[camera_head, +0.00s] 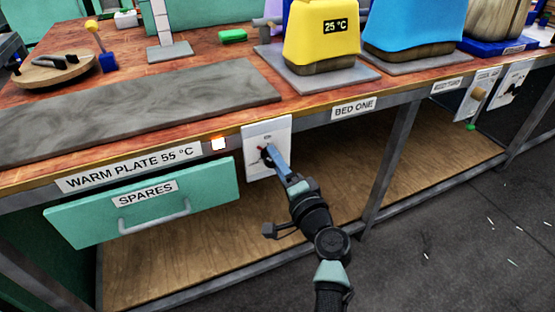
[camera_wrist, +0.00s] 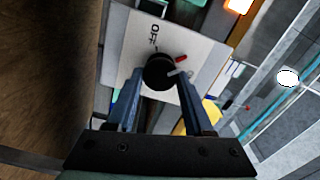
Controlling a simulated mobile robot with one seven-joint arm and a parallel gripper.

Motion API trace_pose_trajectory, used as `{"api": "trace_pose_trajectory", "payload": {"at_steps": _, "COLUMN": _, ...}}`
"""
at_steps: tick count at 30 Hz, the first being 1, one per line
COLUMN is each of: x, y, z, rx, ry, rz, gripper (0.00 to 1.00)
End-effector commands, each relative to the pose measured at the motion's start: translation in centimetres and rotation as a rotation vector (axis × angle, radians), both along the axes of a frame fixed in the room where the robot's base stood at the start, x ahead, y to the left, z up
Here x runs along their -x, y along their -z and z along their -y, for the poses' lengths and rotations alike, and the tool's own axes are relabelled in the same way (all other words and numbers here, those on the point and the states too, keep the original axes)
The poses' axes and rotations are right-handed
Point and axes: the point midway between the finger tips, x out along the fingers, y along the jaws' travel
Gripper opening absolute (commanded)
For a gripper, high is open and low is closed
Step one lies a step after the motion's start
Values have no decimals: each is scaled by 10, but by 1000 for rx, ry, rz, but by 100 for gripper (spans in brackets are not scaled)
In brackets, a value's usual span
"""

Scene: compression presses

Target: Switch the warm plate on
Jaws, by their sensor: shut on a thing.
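The warm plate (camera_head: 130,108) is a long grey slab on the wooden bench, with a "WARM PLATE 55 °C" label (camera_head: 128,168) on the edge below. A small orange lamp (camera_head: 218,144) glows at the label's right end. Right of it is a white switch panel (camera_head: 281,132), which also shows in the wrist view (camera_wrist: 205,55). My gripper (camera_head: 270,157) is shut on the panel's black knob (camera_wrist: 158,72), one finger each side. The knob's red pointer (camera_wrist: 181,59) is turned away from the "OFF" mark (camera_wrist: 155,33).
A green "SPARES" drawer (camera_head: 145,203) is left of the panel, under the bench edge. A yellow press (camera_head: 322,35) reading 25 °C and a blue one (camera_head: 412,28) stand above. Another panel (camera_head: 478,95) is far right. Grey floor (camera_head: 450,235) is open at right.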

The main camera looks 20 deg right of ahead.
Motion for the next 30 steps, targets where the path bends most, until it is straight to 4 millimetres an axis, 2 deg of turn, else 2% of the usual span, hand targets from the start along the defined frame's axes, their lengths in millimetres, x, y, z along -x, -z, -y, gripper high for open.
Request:
{"api": "trace_pose_trajectory", "payload": {"at_steps": 18, "x": 1, "y": 3, "z": 0, "rx": -555, "ry": 1, "rz": -23, "gripper": 0}}
{"api": "trace_pose_trajectory", "payload": {"at_steps": 30, "x": 1, "y": 5, "z": -1, "rx": -749, "ry": 1, "rz": -29, "gripper": 0}}
